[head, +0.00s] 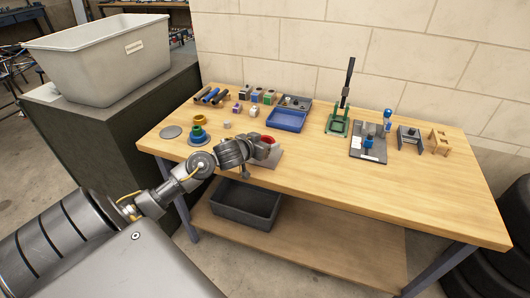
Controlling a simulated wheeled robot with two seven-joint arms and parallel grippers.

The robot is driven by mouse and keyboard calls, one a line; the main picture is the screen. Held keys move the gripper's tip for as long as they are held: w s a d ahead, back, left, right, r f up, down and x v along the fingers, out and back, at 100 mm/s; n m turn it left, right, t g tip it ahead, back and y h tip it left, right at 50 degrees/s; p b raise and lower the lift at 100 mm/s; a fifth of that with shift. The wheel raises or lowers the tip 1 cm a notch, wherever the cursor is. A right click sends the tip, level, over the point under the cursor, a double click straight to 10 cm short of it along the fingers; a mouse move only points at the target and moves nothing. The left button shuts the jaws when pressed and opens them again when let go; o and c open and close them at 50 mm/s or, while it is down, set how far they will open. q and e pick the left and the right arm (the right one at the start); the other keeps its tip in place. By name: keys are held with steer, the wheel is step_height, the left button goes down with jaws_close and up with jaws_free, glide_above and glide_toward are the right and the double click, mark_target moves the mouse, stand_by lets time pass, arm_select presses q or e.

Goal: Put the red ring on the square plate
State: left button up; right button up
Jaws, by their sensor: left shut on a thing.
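The red ring (268,139) shows in part at the jaws of my left gripper (268,150), which is shut on it. The gripper and wrist hide much of the ring. A grey square plate (273,160) lies on the table beneath the gripper, partly covered by it. The ring appears over the plate's far part; I cannot tell whether it touches the plate. My right gripper is not in view.
A blue tray (286,121) and small blocks stand behind. The table's (350,185) front right is clear.

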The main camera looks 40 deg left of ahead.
arm_select(q)
steer(key=shift+w+a+f, duration=0.1)
steer(key=shift+w+f, duration=0.05)
steer(key=shift+f, duration=0.8)
steer(key=shift+w+a+f, duration=0.1)
steer(key=shift+w+f, duration=0.05)
steer(key=shift+f, duration=0.8)
steer(key=shift+f, duration=0.1)
steer(key=o, duration=1.1)
steer(key=shift+s, duration=0.15)
steer(key=v, duration=1.2)
